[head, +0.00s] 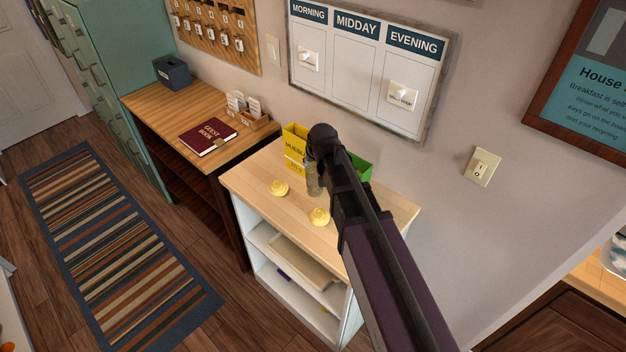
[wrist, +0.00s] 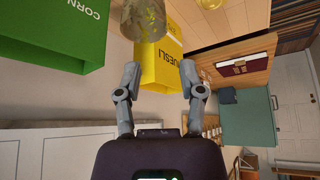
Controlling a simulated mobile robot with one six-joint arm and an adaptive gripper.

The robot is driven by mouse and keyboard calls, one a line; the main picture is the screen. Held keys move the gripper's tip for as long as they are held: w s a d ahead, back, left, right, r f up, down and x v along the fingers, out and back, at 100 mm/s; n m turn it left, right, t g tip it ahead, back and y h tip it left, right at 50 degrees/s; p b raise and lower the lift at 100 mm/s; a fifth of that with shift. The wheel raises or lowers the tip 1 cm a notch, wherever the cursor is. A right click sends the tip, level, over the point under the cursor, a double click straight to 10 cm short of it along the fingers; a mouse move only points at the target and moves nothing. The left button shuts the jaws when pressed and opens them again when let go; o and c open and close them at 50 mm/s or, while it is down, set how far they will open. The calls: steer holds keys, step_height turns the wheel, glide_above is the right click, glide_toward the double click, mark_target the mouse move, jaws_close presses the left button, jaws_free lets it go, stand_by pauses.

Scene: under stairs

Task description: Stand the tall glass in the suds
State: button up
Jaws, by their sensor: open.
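The tall glass (head: 314,184) stands on the small white cabinet's wooden top, partly hidden behind my arm's end. In the wrist view the glass (wrist: 143,20) is greenish and see-through, cut by the top edge. It lies beyond my fingertips, not between them. My gripper (wrist: 160,72) is open and empty, its two fingers apart. In the head view my own arm hides most of it. I cannot make out suds; a pale vessel (head: 616,260) on the wooden counter at the right edge is cut off, and its contents are unclear.
A yellow muesli box (head: 294,145) and a green box (head: 358,168) stand behind the glass by the wall. Two yellow round things (head: 280,187) (head: 319,216) lie in front. A desk (head: 165,112) with a guest book (head: 208,136) stands left. A striped rug (head: 105,240) covers the floor.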

steer(key=shift+s, duration=0.1)
steer(key=b, duration=0.7)
glide_above(315, 180)
steer(key=a, duration=0.2)
step_height(315, 180, down, 7)
steer(key=shift+s+f, duration=0.1)
steer(key=shift+f, duration=0.15)
steer(key=shift+f+b, duration=0.1)
steer(key=shift+b, duration=0.3)
steer(key=shift+a+b+x, duration=0.2)
steer(key=shift+b+x, duration=1.8)
steer(key=shift+x, duration=0.5)
jaws_close()
